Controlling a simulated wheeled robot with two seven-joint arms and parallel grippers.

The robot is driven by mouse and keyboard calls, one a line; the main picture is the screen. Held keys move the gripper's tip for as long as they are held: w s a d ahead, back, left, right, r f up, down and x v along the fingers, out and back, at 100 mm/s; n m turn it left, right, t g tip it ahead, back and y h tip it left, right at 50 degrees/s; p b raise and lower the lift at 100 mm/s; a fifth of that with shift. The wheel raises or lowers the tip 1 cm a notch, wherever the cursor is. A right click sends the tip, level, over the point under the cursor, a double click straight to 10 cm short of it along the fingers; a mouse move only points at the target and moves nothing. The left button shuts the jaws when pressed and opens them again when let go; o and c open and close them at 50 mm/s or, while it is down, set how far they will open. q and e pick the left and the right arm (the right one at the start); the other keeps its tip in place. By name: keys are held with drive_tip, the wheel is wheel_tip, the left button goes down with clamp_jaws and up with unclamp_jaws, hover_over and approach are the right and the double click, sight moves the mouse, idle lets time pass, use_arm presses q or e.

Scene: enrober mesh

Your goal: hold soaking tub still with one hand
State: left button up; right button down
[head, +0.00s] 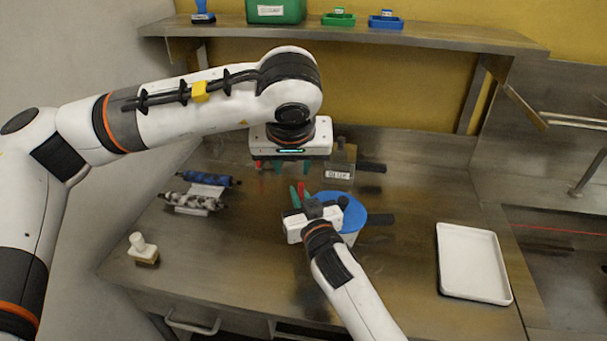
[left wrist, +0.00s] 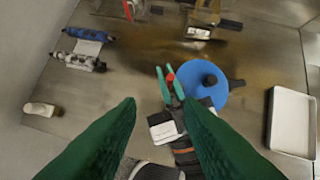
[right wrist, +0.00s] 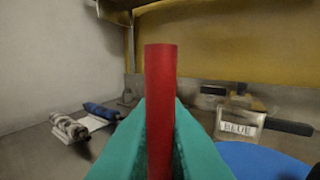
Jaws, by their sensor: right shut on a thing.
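A round tub (head: 352,238) with a blue top (head: 350,212), a black knob and a black side handle stands mid-table. The blue top also shows in the left wrist view (left wrist: 214,98) and at lower right in the right wrist view (right wrist: 258,163). My right gripper (head: 299,194) is just left of the tub, shut on an upright red rod (right wrist: 160,95). Whether it touches the tub cannot be told. My left gripper (left wrist: 158,104) is open and empty, its green fingers pointing down above the table, behind my right gripper in the head view.
A metal box labelled BLUE (right wrist: 238,127) with dark handles stands at the back. Patterned rollers (head: 195,202) lie at left, near a white-handled stamp or brush (head: 143,248). A white tray (head: 472,262) lies at right. A shelf (head: 350,35) overhangs the back.

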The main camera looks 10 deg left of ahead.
sight(301, 184)
use_arm(q)
drive_tip(key=shift+g, duration=0.5)
drive_tip(key=x, duration=0.3)
drive_tip(key=w+x, duration=0.1)
drive_tip(key=x, duration=0.3)
drive_tip(key=w+d+x, duration=0.1)
drive_tip(key=x, duration=0.3)
drive_tip(key=shift+w+d+r, duration=0.1)
drive_tip(key=shift+w+r, duration=0.15)
clamp_jaws()
